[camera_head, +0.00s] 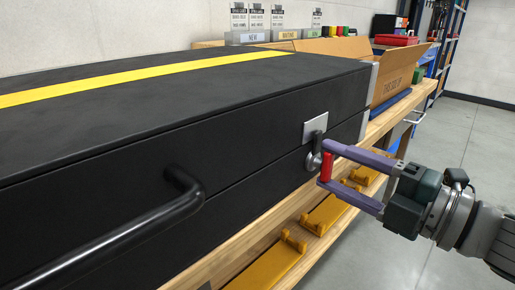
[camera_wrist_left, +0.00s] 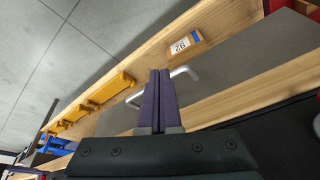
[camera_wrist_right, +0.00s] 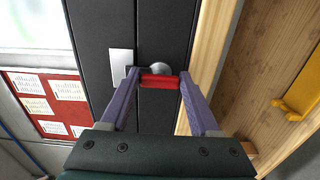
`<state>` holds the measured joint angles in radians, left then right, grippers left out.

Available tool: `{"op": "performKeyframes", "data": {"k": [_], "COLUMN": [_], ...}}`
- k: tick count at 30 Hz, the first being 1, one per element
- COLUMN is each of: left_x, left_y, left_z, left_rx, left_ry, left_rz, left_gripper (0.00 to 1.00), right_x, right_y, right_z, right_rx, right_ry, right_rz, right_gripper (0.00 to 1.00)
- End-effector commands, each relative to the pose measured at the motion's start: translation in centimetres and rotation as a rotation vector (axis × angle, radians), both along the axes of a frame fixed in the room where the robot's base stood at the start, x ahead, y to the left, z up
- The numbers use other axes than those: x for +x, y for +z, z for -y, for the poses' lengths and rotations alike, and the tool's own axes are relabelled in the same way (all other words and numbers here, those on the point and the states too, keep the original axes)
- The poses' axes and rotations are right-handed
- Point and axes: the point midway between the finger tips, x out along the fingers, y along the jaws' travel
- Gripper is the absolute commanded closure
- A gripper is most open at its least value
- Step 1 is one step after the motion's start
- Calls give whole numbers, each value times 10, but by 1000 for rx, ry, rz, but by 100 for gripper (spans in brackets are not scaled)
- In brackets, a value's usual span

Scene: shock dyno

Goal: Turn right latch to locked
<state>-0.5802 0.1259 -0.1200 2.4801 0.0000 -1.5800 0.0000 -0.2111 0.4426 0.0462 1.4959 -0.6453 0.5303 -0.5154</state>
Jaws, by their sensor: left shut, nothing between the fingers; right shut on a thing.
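The right latch (camera_head: 313,157) is a grey metal lever on the front of a long black case (camera_head: 100,160), below a square silver plate (camera_head: 315,127). Its red grip (camera_head: 326,170) sticks out from the case. My right gripper (camera_head: 325,166) is shut on the red grip, one purple finger above it and one below. In the right wrist view the red grip (camera_wrist_right: 160,82) spans between the fingertips, with the round latch end (camera_wrist_right: 161,69) behind it. My left gripper (camera_wrist_left: 159,73) shows only in its wrist view, fingers together and empty.
A black bar handle (camera_head: 110,238) juts from the case front at left. The case rests on a wooden bench (camera_head: 422,92) with yellow brackets (camera_head: 328,215) along a lower ledge. An open cardboard box (camera_head: 390,85) stands beyond the case. Clear floor lies at right.

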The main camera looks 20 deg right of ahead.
Motion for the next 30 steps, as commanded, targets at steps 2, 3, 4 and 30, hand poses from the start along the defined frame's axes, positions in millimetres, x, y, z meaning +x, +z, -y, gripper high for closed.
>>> {"op": "performKeyframes", "data": {"k": [2,3,4,30], "left_x": [0,0,0,0], "left_y": [0,0,0,4], "left_z": [0,0,0,3], "left_rx": [0,0,0,-11], "left_ry": [0,0,0,7], "left_rz": [0,0,0,-1], "left_gripper": [100,100,100,100], "right_x": [0,0,0,-33], "right_y": [1,0,0,-1], "right_z": [0,0,0,13], "right_rx": [6,6,6,2], "right_ry": [1,1,1,-1], "right_rz": [0,0,0,-6], "right_gripper": [93,93,93,7]}}
